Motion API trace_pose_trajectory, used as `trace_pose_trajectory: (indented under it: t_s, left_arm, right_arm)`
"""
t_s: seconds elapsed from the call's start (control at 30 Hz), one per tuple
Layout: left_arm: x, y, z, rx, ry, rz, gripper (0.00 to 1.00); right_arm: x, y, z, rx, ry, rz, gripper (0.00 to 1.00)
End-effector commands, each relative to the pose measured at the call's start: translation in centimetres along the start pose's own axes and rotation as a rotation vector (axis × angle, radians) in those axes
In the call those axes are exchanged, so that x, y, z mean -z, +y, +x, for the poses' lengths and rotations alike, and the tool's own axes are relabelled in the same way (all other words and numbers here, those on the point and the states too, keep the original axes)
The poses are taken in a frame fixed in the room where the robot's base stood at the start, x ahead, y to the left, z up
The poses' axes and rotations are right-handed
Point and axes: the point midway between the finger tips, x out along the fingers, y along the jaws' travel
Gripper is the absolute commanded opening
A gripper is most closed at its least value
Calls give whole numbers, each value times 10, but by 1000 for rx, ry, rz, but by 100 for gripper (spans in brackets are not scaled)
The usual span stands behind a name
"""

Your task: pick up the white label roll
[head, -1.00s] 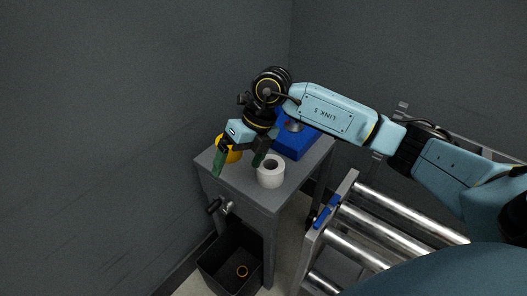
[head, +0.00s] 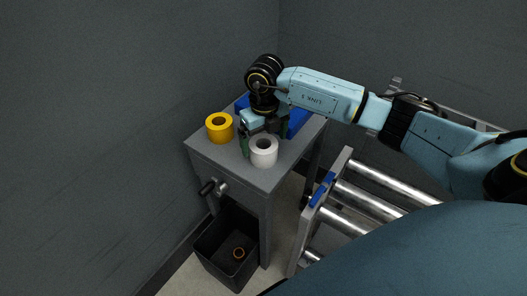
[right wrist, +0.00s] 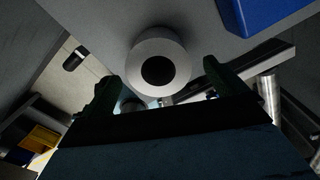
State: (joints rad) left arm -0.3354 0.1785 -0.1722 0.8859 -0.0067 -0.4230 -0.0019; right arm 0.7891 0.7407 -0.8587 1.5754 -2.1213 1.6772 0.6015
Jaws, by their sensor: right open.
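The white label roll (head: 264,158) stands upright on the grey table (head: 257,180), its dark hole facing up. My right gripper (head: 264,137) is open just behind the roll, one green finger at the roll's left and the other behind its right side. In the right wrist view, the roll (right wrist: 178,58) lies ahead of the open gripper (right wrist: 165,85), roughly centred between the two dark green fingers. I cannot tell whether a finger touches it; nothing is held. My left gripper is not in view.
A yellow roll (head: 220,135) stands on the table left of the white one. A blue bin (head: 298,121) is behind right. A black bin (head: 226,263) holding an orange ring is below. A roller conveyor (head: 362,205) is at right. The table's front is clear.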

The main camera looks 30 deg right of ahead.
Motion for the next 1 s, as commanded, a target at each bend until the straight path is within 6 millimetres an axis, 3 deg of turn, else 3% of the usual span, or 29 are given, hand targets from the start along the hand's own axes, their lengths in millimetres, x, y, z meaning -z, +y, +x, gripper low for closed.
trace_pose_trajectory:
  t_s: [0.23, 0.57, 0.93, 1.0]
  left_arm:
    - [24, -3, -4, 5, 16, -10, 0]
    - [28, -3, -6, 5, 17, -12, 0]
    - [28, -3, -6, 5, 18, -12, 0]
    - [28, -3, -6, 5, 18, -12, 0]
  right_arm:
    - [-2, 2, 37, -1, 2, 0, 96]
    - [-2, 1, 42, -1, 0, -1, 95]
    - [-3, 1, 42, -1, 0, -1, 47]
    - [-3, 1, 42, -1, -1, -1, 45]
